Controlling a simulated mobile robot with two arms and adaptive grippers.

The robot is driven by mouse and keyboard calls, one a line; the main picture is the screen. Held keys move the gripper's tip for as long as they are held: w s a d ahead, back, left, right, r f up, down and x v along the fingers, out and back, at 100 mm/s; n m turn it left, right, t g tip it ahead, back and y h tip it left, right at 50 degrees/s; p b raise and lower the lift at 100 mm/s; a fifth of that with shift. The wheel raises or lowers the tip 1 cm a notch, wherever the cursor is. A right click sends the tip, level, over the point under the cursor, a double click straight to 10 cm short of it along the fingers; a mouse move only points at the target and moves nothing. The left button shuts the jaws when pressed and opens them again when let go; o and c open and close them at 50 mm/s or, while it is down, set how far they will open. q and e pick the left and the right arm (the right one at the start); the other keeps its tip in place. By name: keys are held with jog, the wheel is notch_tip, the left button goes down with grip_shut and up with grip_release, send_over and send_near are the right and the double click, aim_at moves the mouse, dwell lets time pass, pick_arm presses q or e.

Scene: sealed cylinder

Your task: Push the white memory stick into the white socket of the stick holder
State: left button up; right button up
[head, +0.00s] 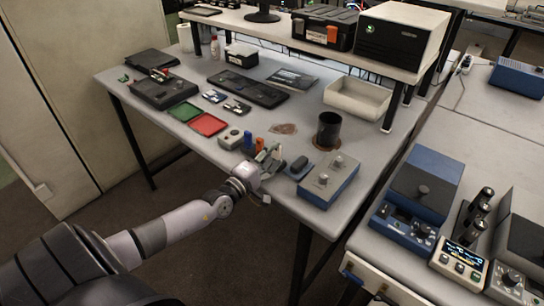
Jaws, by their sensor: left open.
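My left gripper (268,162) is open at the front edge of the grey table, its arm coming in from the lower left. Just behind it a small blue stick (248,140) and an orange stick (259,145) stand upright side by side. The stick holder cannot be made out clearly; my gripper covers the spot in front of these sticks. I cannot tell the white memory stick or the white socket apart from the pale gripper parts. My right gripper is not in view.
A grey-blue box with knobs (328,181) and a small blue device (298,167) stand right of the gripper. A grey knobbed unit (231,138) is to its left.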

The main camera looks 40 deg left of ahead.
pick_arm(q)
jog(key=s, duration=0.8)
jog(key=shift+a+f, duration=0.3)
jog(key=shift+r, duration=0.15)
